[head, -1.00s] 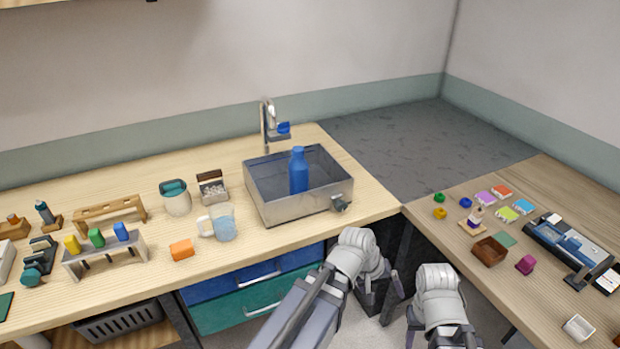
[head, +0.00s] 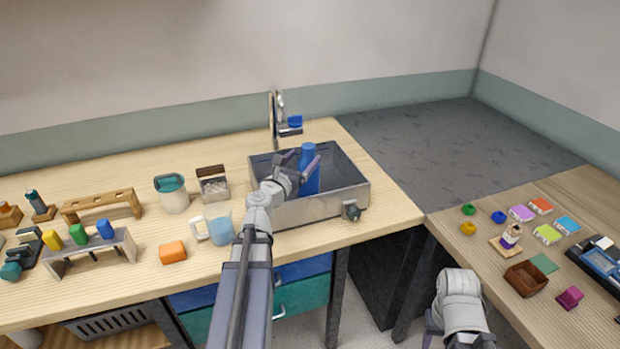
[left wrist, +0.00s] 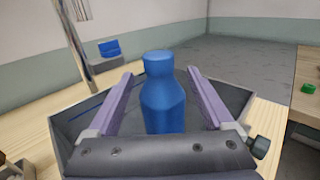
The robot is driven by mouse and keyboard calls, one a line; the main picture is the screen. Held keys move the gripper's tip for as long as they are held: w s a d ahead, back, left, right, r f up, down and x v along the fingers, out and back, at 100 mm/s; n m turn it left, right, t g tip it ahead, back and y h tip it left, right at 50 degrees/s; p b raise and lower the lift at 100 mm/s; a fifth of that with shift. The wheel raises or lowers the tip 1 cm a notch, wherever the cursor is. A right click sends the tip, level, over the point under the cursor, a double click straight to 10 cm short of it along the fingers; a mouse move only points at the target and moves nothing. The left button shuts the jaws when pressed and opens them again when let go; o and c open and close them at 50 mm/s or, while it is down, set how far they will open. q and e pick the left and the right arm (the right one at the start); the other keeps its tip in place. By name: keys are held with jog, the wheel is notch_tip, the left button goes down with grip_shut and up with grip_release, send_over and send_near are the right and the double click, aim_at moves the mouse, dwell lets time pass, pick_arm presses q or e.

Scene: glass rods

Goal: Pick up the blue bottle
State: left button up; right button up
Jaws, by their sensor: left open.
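The blue bottle (head: 309,168) stands upright inside the grey metal sink (head: 350,190). My left gripper (head: 301,156) is over the sink with its fingers at the bottle. In the left wrist view the bottle (left wrist: 163,98) stands between the two open purple fingers, with a gap on each side. The bottle's lower part is hidden behind the gripper body and the sink wall. My right arm shows at the lower right of the head view, but its gripper fingertips cannot be made out.
A knob (head: 351,211) sticks out from the sink's front.

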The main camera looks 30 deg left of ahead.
pick_arm(q)
jog(key=shift+w+a+r, duration=0.1)
jog(key=shift+w, duration=1)
jog(key=w, duration=0.5)
jog(key=shift+a, duration=0.25)
grip_shut()
